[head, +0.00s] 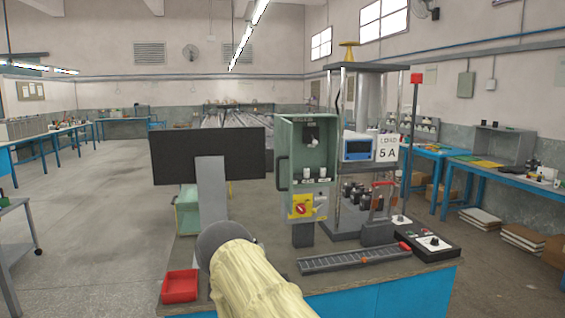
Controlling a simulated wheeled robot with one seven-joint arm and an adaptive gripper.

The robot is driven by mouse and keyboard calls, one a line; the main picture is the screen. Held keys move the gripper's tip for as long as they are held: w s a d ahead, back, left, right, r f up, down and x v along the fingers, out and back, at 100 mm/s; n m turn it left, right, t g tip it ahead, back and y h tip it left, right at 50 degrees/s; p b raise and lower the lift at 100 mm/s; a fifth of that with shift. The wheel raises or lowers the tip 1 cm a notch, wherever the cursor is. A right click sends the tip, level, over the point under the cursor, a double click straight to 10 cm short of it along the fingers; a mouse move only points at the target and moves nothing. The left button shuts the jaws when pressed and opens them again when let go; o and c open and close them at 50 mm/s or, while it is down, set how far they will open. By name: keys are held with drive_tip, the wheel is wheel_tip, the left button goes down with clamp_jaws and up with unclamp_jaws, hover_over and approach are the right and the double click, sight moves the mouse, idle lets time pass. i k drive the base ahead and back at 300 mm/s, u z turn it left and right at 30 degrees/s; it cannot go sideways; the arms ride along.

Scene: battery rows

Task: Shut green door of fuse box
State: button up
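The green fuse box (318,150) stands upright on a post at the middle of the workbench. Its front is open, and dark and white fittings show inside. A narrow green panel with a dark handle (281,172) runs along its left side; it looks like the door seen nearly edge-on, swung open, though I cannot be sure. A yellow plate with a red rotary switch (301,209) is at the bottom of the box. My arm, in a cream cover, reaches up from the bottom, left of the box and apart from it. My gripper's fingers do not show.
A black panel (160,160) on a grey support stands left of the box. A red tray (180,287) lies at the bench's front left. A grey slotted strip (350,258) and a black control box (430,245) lie front right. A metal-post rig (370,68) stands behind right.

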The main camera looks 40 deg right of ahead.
sight(284, 161)
drive_tip(key=z, duration=0.55)
drive_tip(key=i, duration=0.65)
drive_tip(key=z, duration=0.85)
drive_tip(key=k, duration=0.8)
drive_tip(key=u, duration=0.55)
